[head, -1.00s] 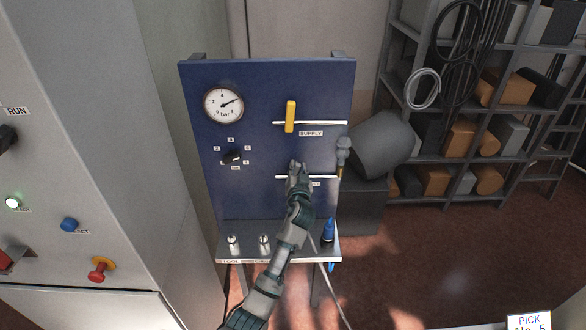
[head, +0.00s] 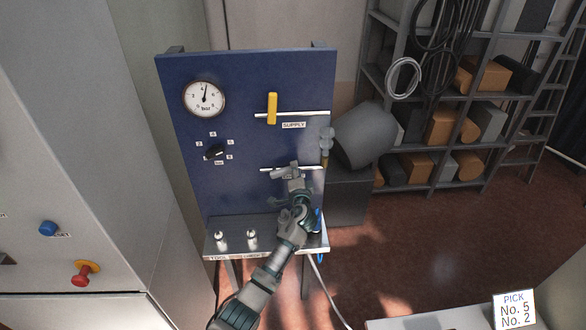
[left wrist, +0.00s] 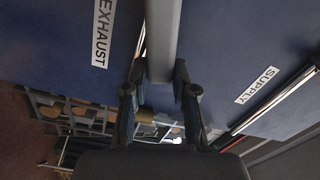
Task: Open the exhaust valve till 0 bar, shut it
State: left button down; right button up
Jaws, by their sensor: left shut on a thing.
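The blue panel (head: 240,185) carries a round pressure gauge (head: 204,98), its needle pointing almost straight up, near mid-scale. My left gripper (head: 288,177) is at the lower pipe, shut on the grey handle of the exhaust valve (head: 281,174). In the left wrist view the grey exhaust handle (left wrist: 163,40) runs between the two fingertips (left wrist: 160,82), beside the EXHAUST label (left wrist: 102,32). In the head view the handle slants across the pipe to the left, and the gripper hides part of it. The yellow supply valve handle (head: 272,108) stands upright, across its pipe. My right gripper is not in view.
A black selector knob (head: 215,152) sits left of the valves. A ledge (head: 235,252) below holds small metal fittings (head: 252,237). A grey tool (head: 326,142) hangs at the panel's right edge. A cabinet (head: 85,130) stands left, shelves (head: 430,105) right.

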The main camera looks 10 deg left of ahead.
pick_arm(q)
jog(key=shift+w+d+f+m, duration=0.15)
jog(key=shift+f+m, duration=0.1)
jog(key=shift+m, duration=0.35)
jog(key=shift+s+d+f+m, duration=0.1)
jog(key=shift+f+m, duration=0.1)
jog(key=shift+m, duration=0.4)
jog(key=c, duration=1.1)
grip_release()
jog(key=shift+f, duration=0.1)
jog(key=shift+o, duration=0.9)
jog(key=shift+w+f, duration=0.15)
jog(key=shift+w, duration=0.05)
jog(key=shift+w+d+f, duration=0.1)
jog(key=shift+w+f, duration=0.05)
jog(key=v, duration=1.2)
jog(key=shift+d, duration=0.1)
